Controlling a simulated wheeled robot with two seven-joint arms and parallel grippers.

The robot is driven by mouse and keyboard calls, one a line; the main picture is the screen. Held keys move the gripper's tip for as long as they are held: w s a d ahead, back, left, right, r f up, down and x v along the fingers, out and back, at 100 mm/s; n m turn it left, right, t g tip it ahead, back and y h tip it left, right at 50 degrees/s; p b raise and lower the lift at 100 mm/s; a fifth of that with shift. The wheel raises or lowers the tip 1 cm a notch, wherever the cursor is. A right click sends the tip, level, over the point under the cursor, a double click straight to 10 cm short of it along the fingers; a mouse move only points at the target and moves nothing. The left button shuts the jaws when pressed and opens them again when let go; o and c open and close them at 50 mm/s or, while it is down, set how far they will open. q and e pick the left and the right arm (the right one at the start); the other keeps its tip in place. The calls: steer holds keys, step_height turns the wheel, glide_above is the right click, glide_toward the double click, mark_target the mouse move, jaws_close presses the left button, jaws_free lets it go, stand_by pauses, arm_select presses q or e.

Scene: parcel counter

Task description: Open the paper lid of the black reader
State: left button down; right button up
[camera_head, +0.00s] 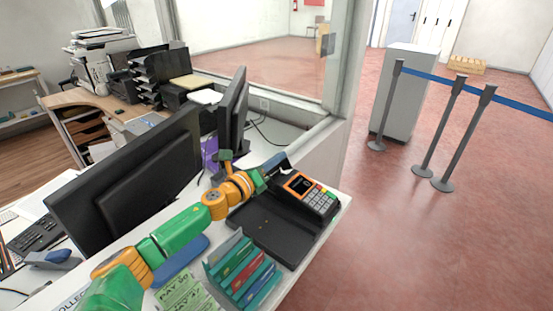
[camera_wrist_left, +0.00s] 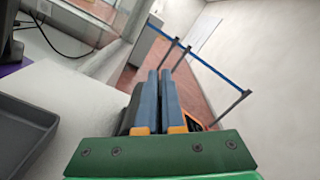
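The black reader (camera_head: 308,197) has an orange-framed screen and a grey keypad. It stands at the right end of the counter in the head view. My left gripper (camera_head: 277,162) is at the reader's back left end, by its paper lid; the arm and fingers partly cover that spot. I cannot tell whether the fingers touch the lid. In the left wrist view, the two blue fingers (camera_wrist_left: 162,98) lie side by side, with nothing clearly between them. Part of the reader's black body (camera_wrist_left: 130,112) shows behind them. My right gripper is not in view.
A black tray (camera_head: 262,228) lies in front of the reader. A rack of coloured folders (camera_head: 243,272) stands nearer to me. Monitors (camera_head: 130,180) stand at left. A wall edge with a window (camera_head: 335,100) rises behind the counter.

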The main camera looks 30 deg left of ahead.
arm_select(q)
steer(key=shift+a, duration=0.1)
stand_by(0.5)
steer(key=a+n, duration=0.1)
steer(key=n, duration=0.1)
steer(key=shift+a+r+n, duration=0.1)
steer(key=shift+n, duration=0.3)
steer(key=a+n, duration=0.1)
steer(key=n, duration=0.1)
steer(key=a+n, duration=0.1)
steer(key=n, duration=0.1)
steer(key=a+f+n, duration=0.1)
steer(key=n, duration=0.1)
steer(key=shift+w+n, duration=0.2)
steer(key=shift+n, duration=0.1)
steer(key=shift+a+f+n, duration=0.3)
steer(key=shift+a+n, duration=0.05)
steer(key=shift+n, duration=0.55)
